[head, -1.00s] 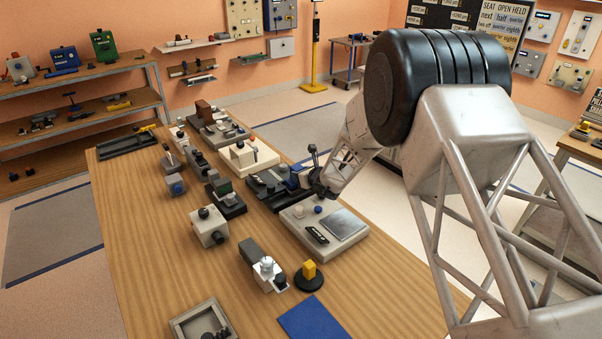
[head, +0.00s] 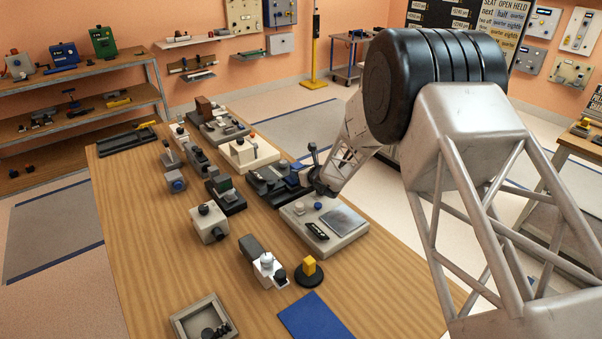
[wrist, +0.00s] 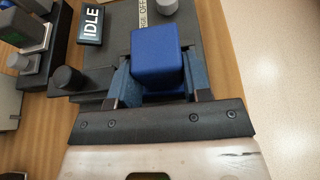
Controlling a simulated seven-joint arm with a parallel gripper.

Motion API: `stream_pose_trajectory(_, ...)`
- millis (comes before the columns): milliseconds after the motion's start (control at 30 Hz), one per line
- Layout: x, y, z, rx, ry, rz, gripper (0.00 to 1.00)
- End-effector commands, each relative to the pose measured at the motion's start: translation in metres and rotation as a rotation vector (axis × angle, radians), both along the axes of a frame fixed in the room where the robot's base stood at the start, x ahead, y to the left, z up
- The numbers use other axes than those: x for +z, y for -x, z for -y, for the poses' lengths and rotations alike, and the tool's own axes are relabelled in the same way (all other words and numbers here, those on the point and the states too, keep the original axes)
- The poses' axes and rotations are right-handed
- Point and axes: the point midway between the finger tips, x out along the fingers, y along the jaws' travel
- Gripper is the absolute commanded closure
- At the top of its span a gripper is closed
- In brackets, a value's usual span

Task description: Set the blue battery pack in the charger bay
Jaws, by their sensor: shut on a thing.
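The blue battery pack (wrist: 157,58) is between the two fingers of my gripper (wrist: 160,78) in the wrist view, and the gripper is shut on it. The pack is over a dark grey unit (wrist: 190,30) with an IDLE display (wrist: 90,22) and a partly hidden label reading OFF; this looks like the charger. The pack and fingers hide the bay, so I cannot tell whether the pack is seated or just above it. In the head view my gripper (head: 305,178) is at the dark unit (head: 264,180) on the bench, mostly hidden by my wrist.
A pale unit with a grey plate (head: 345,219) stands just in front of the dark unit. A dark knob (wrist: 68,78) is left of my gripper. Several devices line the wooden bench (head: 150,250).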

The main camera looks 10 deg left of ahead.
Motion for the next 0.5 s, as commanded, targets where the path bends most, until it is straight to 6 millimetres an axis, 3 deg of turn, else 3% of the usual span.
stream_pose_trajectory(500, -0.0049, -0.0003, -0.0002, 0.000, -0.001, 0.001, 0.89)
